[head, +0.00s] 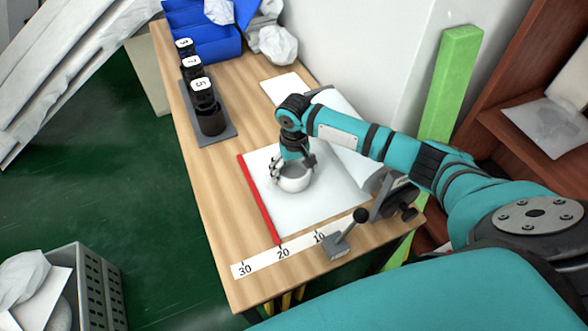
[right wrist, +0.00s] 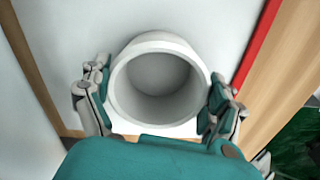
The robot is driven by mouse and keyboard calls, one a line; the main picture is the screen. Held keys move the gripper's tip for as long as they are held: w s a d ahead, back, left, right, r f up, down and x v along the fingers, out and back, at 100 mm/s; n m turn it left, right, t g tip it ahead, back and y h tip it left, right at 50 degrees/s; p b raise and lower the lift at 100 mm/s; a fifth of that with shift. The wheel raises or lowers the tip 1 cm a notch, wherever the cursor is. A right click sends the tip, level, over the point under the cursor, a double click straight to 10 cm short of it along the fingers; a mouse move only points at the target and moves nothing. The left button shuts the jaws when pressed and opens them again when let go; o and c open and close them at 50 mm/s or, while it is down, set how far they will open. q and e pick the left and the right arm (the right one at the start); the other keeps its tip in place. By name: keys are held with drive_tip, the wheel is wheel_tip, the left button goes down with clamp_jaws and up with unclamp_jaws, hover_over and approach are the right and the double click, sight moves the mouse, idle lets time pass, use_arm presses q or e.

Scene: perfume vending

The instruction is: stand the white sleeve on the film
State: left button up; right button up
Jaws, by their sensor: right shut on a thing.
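The white sleeve (head: 293,180) is a short round tube with an open top, upright over the white film (head: 327,206) on the table. My right gripper (head: 292,168) is shut on it, coming from above. In the right wrist view the sleeve (right wrist: 158,85) shows its open mouth, with one finger of my right gripper (right wrist: 158,95) on each side of its wall. The film (right wrist: 100,20) lies behind it. I cannot tell whether the sleeve's base touches the film. My left gripper is not in view.
A red strip (head: 258,198) runs along the film's left edge. A numbered ruler (head: 262,263) and a lever device (head: 346,238) lie at the front. A dark tray (head: 229,133) with black numbered cups stands back left, near blue bins (head: 215,48). A film roll (head: 350,142) lies at right.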

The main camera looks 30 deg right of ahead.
drive_tip(key=shift+f, duration=0.1)
drive_tip(key=o, duration=0.8)
drive_tip(key=shift+o, duration=0.2)
wheel_tip(320, 180, up, 12)
